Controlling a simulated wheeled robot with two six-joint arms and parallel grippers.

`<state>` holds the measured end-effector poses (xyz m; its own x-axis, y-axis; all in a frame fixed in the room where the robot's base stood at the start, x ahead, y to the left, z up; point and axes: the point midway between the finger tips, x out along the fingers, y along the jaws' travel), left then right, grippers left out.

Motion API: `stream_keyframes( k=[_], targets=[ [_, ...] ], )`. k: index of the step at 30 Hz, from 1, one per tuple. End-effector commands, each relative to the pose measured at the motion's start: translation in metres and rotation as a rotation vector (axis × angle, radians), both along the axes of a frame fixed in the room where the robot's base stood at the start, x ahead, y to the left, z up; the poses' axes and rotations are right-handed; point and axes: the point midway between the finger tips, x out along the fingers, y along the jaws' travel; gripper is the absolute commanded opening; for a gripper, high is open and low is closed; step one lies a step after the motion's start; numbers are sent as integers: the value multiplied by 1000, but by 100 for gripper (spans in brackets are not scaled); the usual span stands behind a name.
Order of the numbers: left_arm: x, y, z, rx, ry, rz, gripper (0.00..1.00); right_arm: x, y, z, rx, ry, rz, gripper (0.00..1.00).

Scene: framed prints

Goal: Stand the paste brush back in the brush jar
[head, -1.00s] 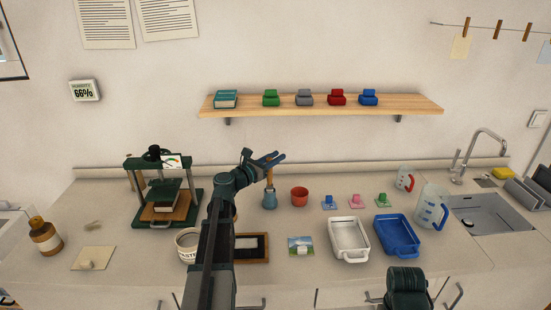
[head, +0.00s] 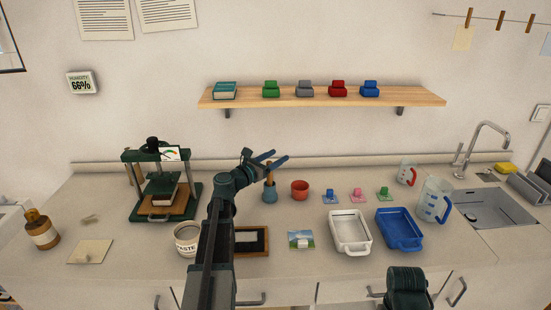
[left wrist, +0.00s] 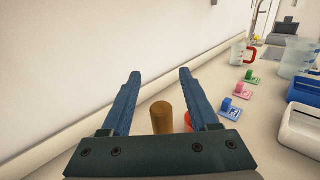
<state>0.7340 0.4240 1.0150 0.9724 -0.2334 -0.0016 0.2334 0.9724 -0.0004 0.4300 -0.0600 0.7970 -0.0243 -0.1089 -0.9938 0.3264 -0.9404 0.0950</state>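The blue brush jar (head: 270,194) stands upright on the counter, left of the red cup. The paste brush (head: 269,177) stands in it, its wooden handle pointing up. My left gripper (head: 276,158) is at the top of the handle, with its blue fingers spread. In the left wrist view the round brown handle end (left wrist: 162,117) shows between the open fingers (left wrist: 160,85), with gaps on both sides. The brush's lower end is hidden in the jar. My right arm shows at the bottom right, but its gripper does not.
The red cup (head: 300,189) stands close right of the jar. A paste pot (head: 187,241) and dark-framed tray (head: 264,252) are in front. White (head: 350,231) and blue (head: 398,230) trays lie right. A shelf (head: 320,99) hangs above. A press (head: 163,190) stands left.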

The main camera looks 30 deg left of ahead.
Motion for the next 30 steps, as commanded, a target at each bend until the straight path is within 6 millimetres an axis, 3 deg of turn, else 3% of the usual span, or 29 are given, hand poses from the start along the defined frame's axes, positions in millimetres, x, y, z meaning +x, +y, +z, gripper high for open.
stream_keyframes(
  k=[7, 11, 24, 30],
  targets=[
    [-1, 0, 0, 0, 0, 0, 61, 0, 0, 0, 0, 0, 0, 50],
    [-13, 2, 0, 0, 0, 1, 61, 0, 0, 0, 0, 0, 0, 50],
    [-102, 23, 0, 0, 0, 3, 61, 0, 0, 0, 0, 0, 0, 50],
    [-126, 30, 0, 0, 0, 2, 61, 0, 0, 0, 0, 0, 0, 50]
  ],
)
